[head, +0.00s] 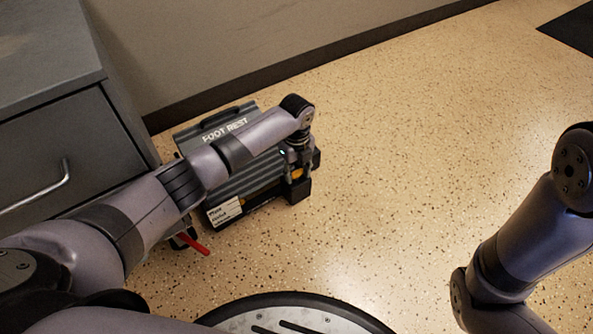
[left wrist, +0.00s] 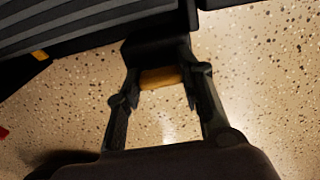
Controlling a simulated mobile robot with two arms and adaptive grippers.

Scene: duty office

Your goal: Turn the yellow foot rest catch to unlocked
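The grey ribbed foot rest (head: 213,125) stands on the floor with FOOT REST lettered on its top. My left gripper (head: 296,185) is at its right front end. In the left wrist view, the yellow catch (left wrist: 161,77) lies crosswise between the fingertips of my left gripper (left wrist: 161,84), in front of a dark housing. It fills the gap, and the fingers appear shut on it from both sides. In the head view my arm and gripper hide much of this end. My right gripper is out of view; only its arm shows at the right.
A grey drawer cabinet (head: 50,130) stands close on the left. A wall with a dark skirting runs behind the foot rest. A red lever (head: 195,246) and a white label (head: 224,212) are at its front. The speckled floor (head: 430,130) to the right is clear.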

